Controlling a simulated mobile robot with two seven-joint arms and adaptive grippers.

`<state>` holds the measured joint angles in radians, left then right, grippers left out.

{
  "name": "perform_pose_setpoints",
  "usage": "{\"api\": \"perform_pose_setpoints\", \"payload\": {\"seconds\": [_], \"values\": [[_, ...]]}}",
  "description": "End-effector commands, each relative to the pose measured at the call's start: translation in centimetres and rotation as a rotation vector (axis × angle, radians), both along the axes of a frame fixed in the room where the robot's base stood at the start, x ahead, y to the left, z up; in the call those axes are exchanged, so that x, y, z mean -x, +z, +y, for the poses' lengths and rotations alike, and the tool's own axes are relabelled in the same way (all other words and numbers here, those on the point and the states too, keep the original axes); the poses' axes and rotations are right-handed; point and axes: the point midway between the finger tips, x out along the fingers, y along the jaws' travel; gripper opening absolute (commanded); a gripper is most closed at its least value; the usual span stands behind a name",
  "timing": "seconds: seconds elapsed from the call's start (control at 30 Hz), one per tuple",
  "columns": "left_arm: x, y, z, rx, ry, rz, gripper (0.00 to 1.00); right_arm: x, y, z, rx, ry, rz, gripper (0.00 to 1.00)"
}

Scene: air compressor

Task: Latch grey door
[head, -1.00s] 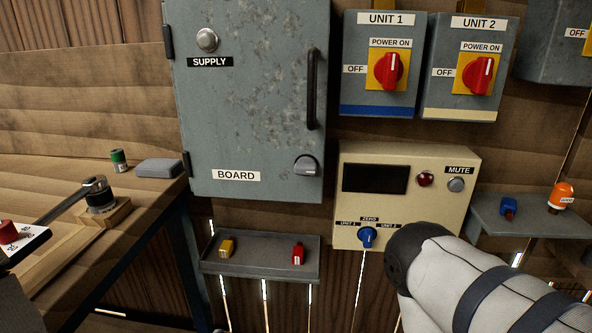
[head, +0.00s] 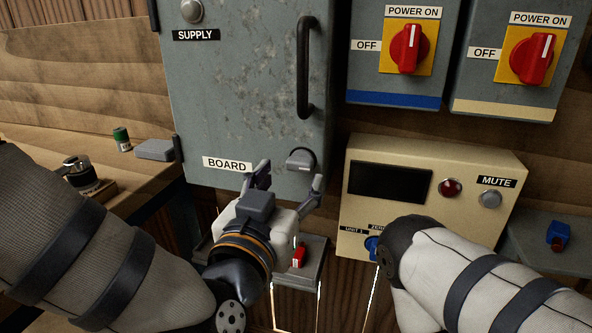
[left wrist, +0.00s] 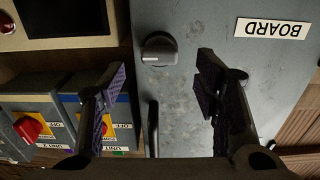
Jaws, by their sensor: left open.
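The grey door (head: 235,85) is the front of the cabinet marked SUPPLY and BOARD. It looks closed, its face flat against the cabinet. Its latch knob (head: 301,159) sits at the lower right of the door, below the black handle (head: 305,70). My left gripper (head: 288,179) is open and empty just below and in front of the knob. In the left wrist view the knob (left wrist: 159,48) shows beyond and between the two spread fingers, apart from them. My right arm enters at the lower right; its gripper is out of the picture.
A beige console (head: 430,185) stands right of the door, close to my right arm. Two switch boxes hang above it. A small shelf (head: 318,262) with a red padlock-like item (head: 299,256) lies below the door, partly behind my left gripper. A wooden bench (head: 130,180) is at left.

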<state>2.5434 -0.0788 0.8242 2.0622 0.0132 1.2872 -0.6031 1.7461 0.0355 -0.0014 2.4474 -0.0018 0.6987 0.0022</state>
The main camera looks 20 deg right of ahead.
Motion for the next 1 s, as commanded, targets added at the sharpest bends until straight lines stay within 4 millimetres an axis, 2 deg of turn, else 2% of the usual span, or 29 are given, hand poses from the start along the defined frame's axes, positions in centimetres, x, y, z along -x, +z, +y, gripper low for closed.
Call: {"api": "perform_pose_setpoints", "payload": {"seconds": [0.1,0.2,0.53,0.57,0.7,0.77,1.0], "values": [[-2.1,-0.2,-1.4,0.001,0.001,0.003,0.57,0.3,-0.3,0.0,0.001,0.000,0.010,0.47],[-3.1,-0.2,-2.1,0.001,0.000,0.003,0.57,0.4,-0.5,0.0,0.000,0.000,0.013,0.47],[-3.7,0.0,-2.5,0.000,-0.001,0.001,0.57,0.4,-0.5,0.0,0.000,0.000,0.013,0.47],[-3.7,0.0,-2.5,0.000,-0.001,0.001,0.52,0.4,-0.5,0.0,0.000,0.000,0.013,0.47],[-3.7,0.0,-2.5,0.000,-0.001,0.001,0.20,0.4,-0.5,0.0,0.000,0.000,0.013,0.47],[-3.7,0.0,-2.5,0.000,-0.001,0.001,0.09,0.4,-0.5,0.0,0.000,0.000,0.013,0.47],[-3.7,0.0,-2.5,0.010,-0.001,0.008,0.09,0.3,-0.4,0.0,0.001,0.000,0.011,0.47]]}}
